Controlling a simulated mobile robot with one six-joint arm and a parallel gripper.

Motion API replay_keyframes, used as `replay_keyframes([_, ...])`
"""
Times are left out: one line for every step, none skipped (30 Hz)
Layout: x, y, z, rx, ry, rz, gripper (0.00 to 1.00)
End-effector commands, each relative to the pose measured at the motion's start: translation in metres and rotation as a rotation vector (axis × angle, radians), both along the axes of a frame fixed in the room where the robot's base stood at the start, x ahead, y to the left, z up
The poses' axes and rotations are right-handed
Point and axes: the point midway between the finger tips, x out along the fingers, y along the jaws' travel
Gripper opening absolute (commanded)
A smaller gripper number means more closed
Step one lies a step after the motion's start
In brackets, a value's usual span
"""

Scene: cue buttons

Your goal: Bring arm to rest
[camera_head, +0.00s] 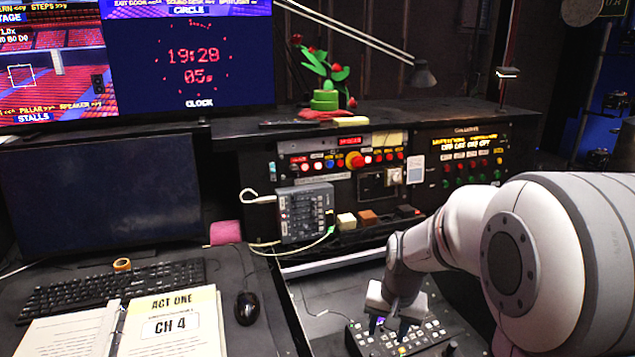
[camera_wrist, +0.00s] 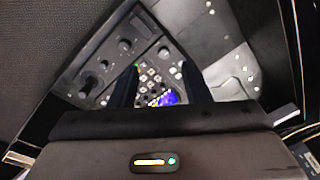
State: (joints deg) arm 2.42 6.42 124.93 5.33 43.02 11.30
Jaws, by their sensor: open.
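My gripper (camera_head: 390,327) is low over the desk at the lower middle right of the head view, above a dark panel of small buttons (camera_head: 425,338). Its two dark fingers are apart and nothing shows between them. In the wrist view the fingers (camera_wrist: 172,92) point at the button panel (camera_wrist: 150,80), with light buttons and a blue lit spot between them. I cannot tell whether the fingertips touch the panel. My arm reaches in from the right and hides part of the desk.
A grey control box (camera_head: 305,215) with a cable stands behind the gripper. Left are an open binder (camera_head: 175,325), a mouse (camera_head: 247,307), a keyboard (camera_head: 110,287) and a dark monitor (camera_head: 100,195).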

Motion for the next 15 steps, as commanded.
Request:
replay_keyframes([-0.017,0.002,0.02,-0.009,-0.021,0.03,0.43])
replay_keyframes([-0.026,0.002,0.028,-0.014,-0.028,0.049,0.43])
replay_keyframes([-0.039,0.003,0.038,-0.022,-0.04,0.074,0.43])
replay_keyframes([-0.049,0.003,0.045,-0.029,-0.048,0.093,0.43])
replay_keyframes([-0.059,0.004,0.051,-0.035,-0.055,0.111,0.43])
replay_keyframes([-0.072,0.004,0.059,-0.044,-0.065,0.136,0.43])
replay_keyframes([-0.081,0.005,0.064,-0.049,-0.072,0.153,0.43])
replay_keyframes([-0.091,0.005,0.068,-0.056,-0.078,0.17,0.43])
replay_keyframes([-0.103,0.005,0.074,-0.065,-0.089,0.192,0.43])
replay_keyframes([-0.112,0.005,0.077,-0.072,-0.094,0.207,0.43])
replay_keyframes([-0.12,0.005,0.08,-0.077,-0.099,0.222,0.43])
replay_keyframes([-0.129,0.005,0.083,-0.083,-0.106,0.238,0.43])
replay_keyframes([-0.136,0.005,0.085,-0.089,-0.111,0.249,0.43])
replay_keyframes([-0.141,0.004,0.086,-0.093,-0.116,0.259,0.43])
replay_keyframes([-0.148,0.004,0.087,-0.098,-0.118,0.272,0.43])
